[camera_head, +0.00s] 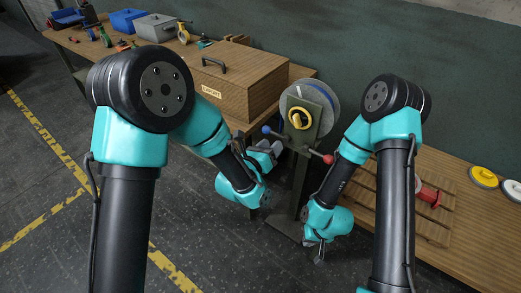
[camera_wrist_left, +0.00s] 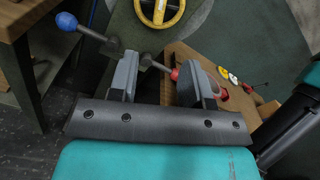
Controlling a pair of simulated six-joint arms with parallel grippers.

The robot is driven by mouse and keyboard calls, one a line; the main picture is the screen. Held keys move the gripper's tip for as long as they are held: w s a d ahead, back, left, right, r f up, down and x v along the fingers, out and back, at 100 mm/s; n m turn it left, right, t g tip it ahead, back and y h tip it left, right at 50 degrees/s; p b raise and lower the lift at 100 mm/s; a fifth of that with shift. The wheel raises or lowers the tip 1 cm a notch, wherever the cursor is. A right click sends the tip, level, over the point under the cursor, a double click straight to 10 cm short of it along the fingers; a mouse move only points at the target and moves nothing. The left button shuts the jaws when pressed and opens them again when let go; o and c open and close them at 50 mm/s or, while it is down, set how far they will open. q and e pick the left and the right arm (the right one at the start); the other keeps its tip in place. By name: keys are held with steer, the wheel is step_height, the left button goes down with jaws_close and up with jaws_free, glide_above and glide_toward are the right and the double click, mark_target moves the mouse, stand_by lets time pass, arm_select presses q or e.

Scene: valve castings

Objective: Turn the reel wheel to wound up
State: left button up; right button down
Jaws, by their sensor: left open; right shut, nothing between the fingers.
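The reel (camera_head: 322,97) is a pale disc with a blue band behind an olive-green post. A yellow ring-shaped wheel (camera_head: 299,118) sits on the post's front; it shows at the top of the left wrist view (camera_wrist_left: 160,10). Below it are a blue-knobbed lever (camera_head: 266,130) on the left and a red-knobbed lever (camera_head: 328,159) on the right. My left gripper (camera_head: 270,149) is open and empty, left of the post and below the yellow wheel. In the left wrist view its fingers (camera_wrist_left: 155,72) point toward the levers. My right gripper (camera_head: 319,250) is shut and empty, low beside the stand's foot.
A wooden box (camera_head: 240,85) with a handle stands on the bench at the left of the reel. A grey bin (camera_head: 157,27) and a blue bin (camera_head: 127,20) are farther back. The right bench holds a red valve (camera_head: 428,194) and a yellow disc (camera_head: 483,177). The floor at left is clear.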

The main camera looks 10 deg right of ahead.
arm_select(q)
steer(key=shift+v, duration=0.9)
steer(key=shift+n, duration=0.3)
steer(key=n, duration=3.5)
steer(key=shift+s+n, duration=0.1)
steer(key=shift+n, duration=0.2)
